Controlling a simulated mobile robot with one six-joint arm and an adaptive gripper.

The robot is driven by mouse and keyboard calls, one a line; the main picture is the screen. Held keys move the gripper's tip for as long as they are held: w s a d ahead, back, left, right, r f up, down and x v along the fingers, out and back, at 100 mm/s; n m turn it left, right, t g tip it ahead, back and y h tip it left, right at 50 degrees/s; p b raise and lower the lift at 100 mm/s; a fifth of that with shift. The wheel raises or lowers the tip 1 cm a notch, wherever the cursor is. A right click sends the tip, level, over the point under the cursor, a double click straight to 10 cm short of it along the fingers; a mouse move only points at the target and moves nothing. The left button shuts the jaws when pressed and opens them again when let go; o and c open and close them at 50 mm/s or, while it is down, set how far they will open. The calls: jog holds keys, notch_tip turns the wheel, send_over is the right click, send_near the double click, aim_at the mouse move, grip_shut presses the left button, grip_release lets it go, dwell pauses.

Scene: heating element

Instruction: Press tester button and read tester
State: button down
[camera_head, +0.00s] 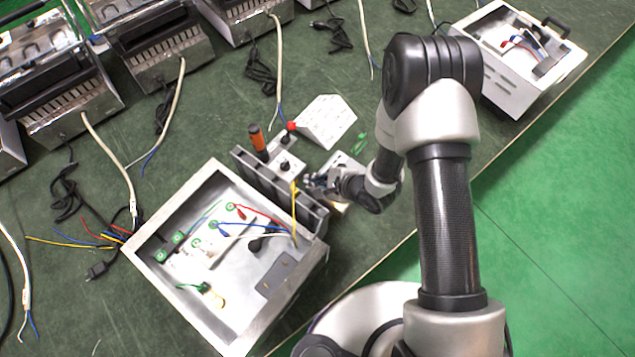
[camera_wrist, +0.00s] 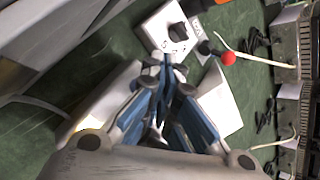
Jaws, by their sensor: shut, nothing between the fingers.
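My gripper (camera_head: 312,184) is shut and empty, beside the grey metal rack at the open metal box's right side. In the wrist view the closed fingers (camera_wrist: 166,66) point toward a small white box with a black knob (camera_wrist: 178,32); the same box shows in the head view (camera_head: 286,165). A white device (camera_wrist: 102,98) lies under the gripper, partly hidden, and shows beside it in the head view (camera_head: 343,163). Which of these is the tester, I cannot tell. No button or readout is legible. Whether the fingertips touch anything is unclear.
The open metal box (camera_head: 190,205) holds coloured wires. An orange-handled tool (camera_head: 257,138), a red ball-shaped knob (camera_head: 291,126) and a white sloped block (camera_head: 325,121) stand near my gripper. Metal heaters line the back. Another open white box (camera_head: 512,85) stands at right.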

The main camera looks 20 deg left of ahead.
jog(key=shift+f, duration=0.45)
jog(key=shift+f+b, duration=0.45)
dwell(0.7)
jog(key=shift+r, duration=0.1)
jog(key=shift+r+p, duration=0.85)
jog(key=shift+r, duration=0.1)
notch_tip(320, 180, up, 5)
jog(key=p, duration=0.4)
jog(key=shift+p, duration=0.35)
